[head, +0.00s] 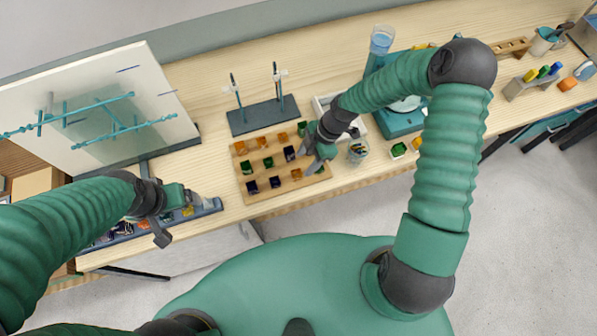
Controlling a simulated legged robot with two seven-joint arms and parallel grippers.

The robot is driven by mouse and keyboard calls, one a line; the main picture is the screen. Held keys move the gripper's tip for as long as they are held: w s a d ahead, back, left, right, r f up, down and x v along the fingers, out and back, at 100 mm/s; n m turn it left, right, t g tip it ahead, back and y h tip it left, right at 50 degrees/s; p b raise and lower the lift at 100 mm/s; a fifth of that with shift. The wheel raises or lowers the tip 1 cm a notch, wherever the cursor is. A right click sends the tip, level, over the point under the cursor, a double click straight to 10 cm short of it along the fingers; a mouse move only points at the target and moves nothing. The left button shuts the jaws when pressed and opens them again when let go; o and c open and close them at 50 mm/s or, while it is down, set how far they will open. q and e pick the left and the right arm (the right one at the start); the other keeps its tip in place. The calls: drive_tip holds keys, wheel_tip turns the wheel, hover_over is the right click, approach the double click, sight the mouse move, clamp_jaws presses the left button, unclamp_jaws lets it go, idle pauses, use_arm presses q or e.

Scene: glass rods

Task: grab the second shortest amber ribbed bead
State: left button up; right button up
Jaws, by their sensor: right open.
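A wooden board (262,196) on the bench holds several small beads in rows, coloured amber, green and dark blue. Amber beads show at the back left (240,147), back middle (261,141), back right (283,137) and front right (297,173). Ribs and exact heights are too small to compare, so I cannot tell which is second shortest. My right gripper (315,161) is open over the board's right edge, close to the front right amber bead, and hides part of that side. My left gripper (178,219) is off to the left, over a dark tray; its jaw opening is unclear.
A dark stand with two upright rods (262,115) stands behind the board. A clear jar (358,151) and a green bead holder (398,150) are to the right. A teal scale (398,124) and a blue beaker (381,40) are behind. A white panel (95,100) stands left.

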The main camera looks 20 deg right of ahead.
sight(298, 171)
drive_tip(key=x, duration=0.2)
drive_tip(key=p+x, duration=0.1)
drive_tip(key=x, duration=0.1)
drive_tip(key=p+x, duration=0.1)
drive_tip(key=x, duration=0.1)
drive_tip(key=shift+s+a, duration=0.1)
drive_tip(key=shift+a, duration=0.2)
drive_tip(key=shift+f, duration=0.3)
drive_tip(key=shift+d+f, duration=0.1)
drive_tip(key=shift+d, duration=0.15)
drive_tip(key=c, duration=0.5)
use_arm(q)
drive_tip(key=shift+a+r, duration=0.2)
drive_tip(key=shift+r, duration=0.4)
drive_tip(key=shift+a+r, duration=0.2)
drive_tip(key=shift+r, duration=0.35)
use_arm(e)
drive_tip(key=shift+a, duration=0.15)
clamp_jaws()
